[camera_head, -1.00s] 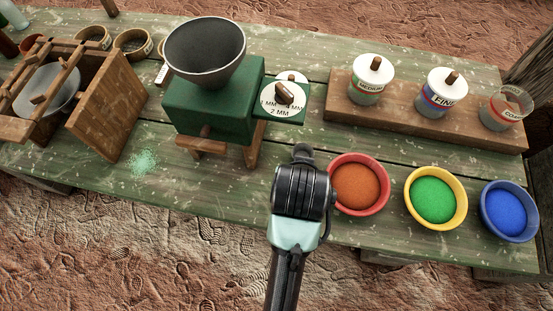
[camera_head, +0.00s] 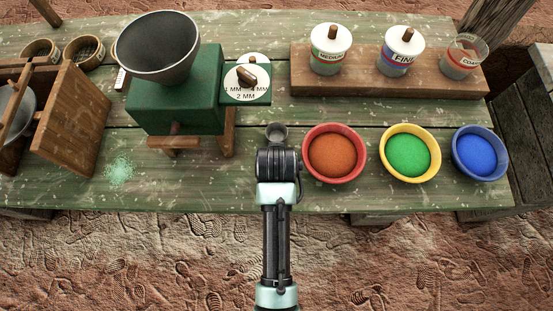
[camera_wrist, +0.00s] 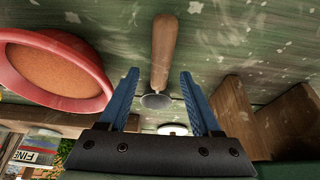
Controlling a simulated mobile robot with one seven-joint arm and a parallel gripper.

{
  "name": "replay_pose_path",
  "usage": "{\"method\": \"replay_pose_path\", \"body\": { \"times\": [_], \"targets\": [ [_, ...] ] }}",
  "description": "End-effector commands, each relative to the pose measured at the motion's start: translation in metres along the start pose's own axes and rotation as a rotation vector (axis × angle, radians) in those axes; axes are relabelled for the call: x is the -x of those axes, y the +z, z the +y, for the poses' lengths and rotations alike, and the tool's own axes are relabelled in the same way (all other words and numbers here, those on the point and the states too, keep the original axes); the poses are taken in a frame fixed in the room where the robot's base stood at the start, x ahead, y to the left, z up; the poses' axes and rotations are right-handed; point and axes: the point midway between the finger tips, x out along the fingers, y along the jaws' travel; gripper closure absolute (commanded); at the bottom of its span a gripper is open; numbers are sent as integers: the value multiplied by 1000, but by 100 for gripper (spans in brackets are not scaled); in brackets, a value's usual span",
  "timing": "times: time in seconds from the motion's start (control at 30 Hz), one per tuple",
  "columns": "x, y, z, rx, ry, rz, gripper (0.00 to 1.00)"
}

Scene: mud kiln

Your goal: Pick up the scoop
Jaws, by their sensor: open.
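The scoop (camera_wrist: 163,52) shows in the wrist view, with a wooden handle and a round grey metal end. It lies on the green table, its handle pointing up the picture. My gripper (camera_wrist: 159,76) is open, its two blue fingers apart on either side of the scoop in this view. No finger visibly touches it, and I cannot tell the height gap. In the head view my arm (camera_head: 278,190) reaches over the table and its fingers are hidden. A small grey round shape shows at its tip; I cannot tell whether it is the scoop.
A red bowl (camera_head: 308,172) of orange powder stands just right of my arm, with a yellow bowl (camera_head: 432,171) and a blue bowl (camera_head: 460,167) beyond. A green grinder (camera_head: 180,105) stands to the left. Jars sit on a wooden block (camera_head: 370,84) behind.

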Motion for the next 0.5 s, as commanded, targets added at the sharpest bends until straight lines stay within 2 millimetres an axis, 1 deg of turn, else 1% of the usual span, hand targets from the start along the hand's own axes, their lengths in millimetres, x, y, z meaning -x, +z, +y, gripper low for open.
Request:
{"method": "replay_pose_path", "body": {
  "times": [0.03,0.1,0.2,0.47,0.5],
  "targets": [
    [-7,0,1,0,0,-1,35],
    [-15,0,0,0,0,0,35],
    [-22,0,0,0,0,0,35],
    [-23,0,0,0,0,2,35],
    [-23,0,0,0,0,2,40]
  ]
}}
